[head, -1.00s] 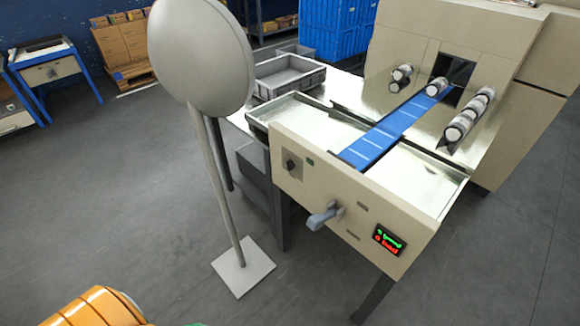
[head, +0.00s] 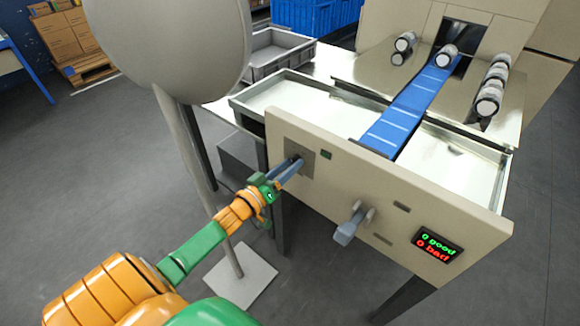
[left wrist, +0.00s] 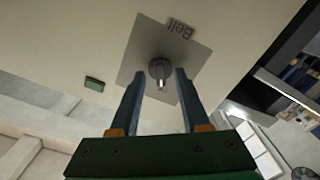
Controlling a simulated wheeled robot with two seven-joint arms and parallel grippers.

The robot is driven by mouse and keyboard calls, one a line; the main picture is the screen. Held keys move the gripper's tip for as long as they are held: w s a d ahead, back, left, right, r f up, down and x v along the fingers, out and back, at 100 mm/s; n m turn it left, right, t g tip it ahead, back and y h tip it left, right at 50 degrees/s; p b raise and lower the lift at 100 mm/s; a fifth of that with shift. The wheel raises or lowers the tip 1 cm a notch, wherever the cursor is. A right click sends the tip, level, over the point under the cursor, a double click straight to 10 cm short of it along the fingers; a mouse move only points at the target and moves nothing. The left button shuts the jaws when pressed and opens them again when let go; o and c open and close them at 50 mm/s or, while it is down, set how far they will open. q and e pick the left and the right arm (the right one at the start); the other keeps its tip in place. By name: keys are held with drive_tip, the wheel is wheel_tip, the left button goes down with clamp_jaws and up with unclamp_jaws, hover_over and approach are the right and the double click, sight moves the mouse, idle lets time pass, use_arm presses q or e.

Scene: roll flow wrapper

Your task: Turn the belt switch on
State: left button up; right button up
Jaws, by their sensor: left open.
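In the head view the plate (head: 301,154) sits on the left part of the machine's beige front panel. My left gripper (head: 290,168) is at this plate, with its fingers open. In the left wrist view its two blue-grey fingertips (left wrist: 160,72) lie on either side of the knob. I cannot tell whether they touch it. My right gripper is in neither view.
A grey lever handle (head: 348,227) sticks out of the panel to the right. A display (head: 436,244) reads 0 good and 0 bad. A blue belt (head: 408,108) carries a roll at its far end. A grey round-headed stand (head: 165,45) rises close to my left arm.

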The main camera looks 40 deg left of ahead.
use_arm(q)
drive_tip(key=shift+w, duration=0.2)
drive_tip(key=c, duration=0.5)
clamp_jaws()
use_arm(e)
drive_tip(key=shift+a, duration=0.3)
